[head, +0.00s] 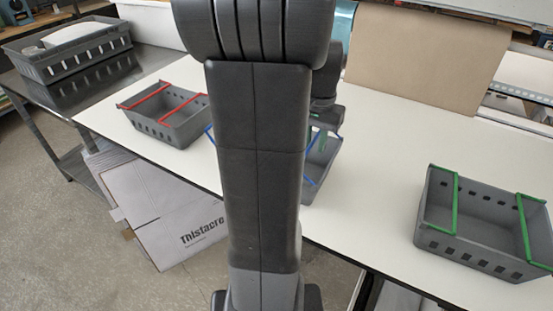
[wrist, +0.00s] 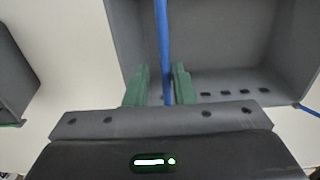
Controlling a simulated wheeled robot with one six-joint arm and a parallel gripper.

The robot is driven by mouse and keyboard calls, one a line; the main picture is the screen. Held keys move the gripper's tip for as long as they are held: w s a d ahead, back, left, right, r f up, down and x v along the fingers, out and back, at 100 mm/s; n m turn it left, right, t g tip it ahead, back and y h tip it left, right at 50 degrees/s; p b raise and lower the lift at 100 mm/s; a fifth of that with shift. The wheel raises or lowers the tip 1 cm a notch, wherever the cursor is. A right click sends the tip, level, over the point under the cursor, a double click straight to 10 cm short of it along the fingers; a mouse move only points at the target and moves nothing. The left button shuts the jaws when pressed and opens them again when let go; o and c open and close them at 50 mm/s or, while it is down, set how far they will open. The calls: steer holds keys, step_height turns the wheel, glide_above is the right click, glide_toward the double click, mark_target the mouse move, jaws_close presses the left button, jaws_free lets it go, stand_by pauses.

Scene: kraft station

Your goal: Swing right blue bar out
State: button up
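The grey crate with blue bars (head: 316,178) stands on the white table, mostly hidden behind my arm in the head view. Its right blue bar (head: 330,158) shows beside the arm, and the left blue bar (head: 209,134) only partly. In the wrist view one blue bar (wrist: 163,45) runs down between the green fingers of my gripper (wrist: 160,88), closer to the right finger. It appears to be the right bar. The fingers are apart, with a visible gap to the left of the bar. A bit of the other blue bar (wrist: 308,108) shows at the right edge.
A grey crate with red bars (head: 170,125) stands to the left, and one with green bars (head: 480,262) to the right. Between the blue-barred and green-barred crates the white table (head: 375,190) is clear. A brown sheet (head: 425,60) hangs behind. A carton (head: 165,215) is below the table.

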steer(key=shift+d+r, duration=0.1)
steer(key=shift+d, duration=0.05)
steer(key=shift+s+d+r+p, duration=0.45)
steer(key=shift+s+d, duration=0.1)
steer(key=shift+d, duration=0.25)
steer(key=shift+s+d+r+p, duration=0.15)
steer(key=shift+s+d, duration=0.15)
steer(key=shift+d, duration=0.15)
steer(key=shift+s+d+r+p, duration=0.15)
steer(key=shift+s+d, duration=0.15)
steer(key=shift+d, duration=0.3)
steer(key=shift+s+d, duration=0.7)
steer(key=shift+d, duration=0.3)
